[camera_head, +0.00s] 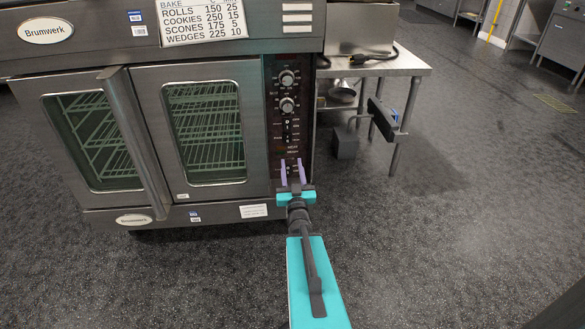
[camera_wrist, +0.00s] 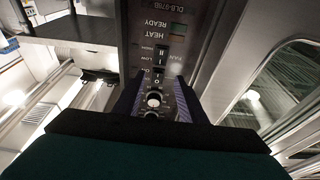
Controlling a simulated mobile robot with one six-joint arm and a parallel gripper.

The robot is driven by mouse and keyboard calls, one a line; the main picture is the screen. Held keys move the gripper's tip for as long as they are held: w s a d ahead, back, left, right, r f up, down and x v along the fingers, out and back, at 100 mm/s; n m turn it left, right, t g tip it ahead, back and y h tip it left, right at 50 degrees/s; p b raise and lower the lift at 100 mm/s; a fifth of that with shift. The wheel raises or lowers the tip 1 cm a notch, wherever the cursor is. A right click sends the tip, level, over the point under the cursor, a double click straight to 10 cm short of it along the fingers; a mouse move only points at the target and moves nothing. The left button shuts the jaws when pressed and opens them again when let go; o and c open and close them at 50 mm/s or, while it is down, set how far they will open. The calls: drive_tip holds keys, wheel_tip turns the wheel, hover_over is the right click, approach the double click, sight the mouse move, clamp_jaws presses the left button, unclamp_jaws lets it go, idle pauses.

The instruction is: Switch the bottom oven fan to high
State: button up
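The bottom oven's control panel (camera_head: 308,130) is a dark upright strip right of the glass doors. It carries two round knobs, with two small switches (camera_head: 287,131) below them. In the wrist view the panel appears upside down. The fan switch (camera_wrist: 158,51) is a small dark rocker beside the FAN, HIGH and LOW lettering; its position is too small to tell. A second switch (camera_wrist: 157,74) and a knob (camera_wrist: 153,100) show nearer the fingers. My gripper (camera_head: 292,170) has its purple fingers spread and empty, in front of the lower panel in the head view. Contact is unclear.
The oven doors (camera_head: 205,130) are closed, with wire racks behind the glass. Another oven section (camera_head: 100,25) with a baking chart is above. Open speckled floor (camera_head: 450,200) lies to the right.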

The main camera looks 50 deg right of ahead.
drive_tip(key=shift+p+v, duration=0.95)
drive_tip(key=shift+p, duration=0.25)
drive_tip(key=shift+a+r, duration=0.1)
drive_tip(key=shift+a, duration=0.05)
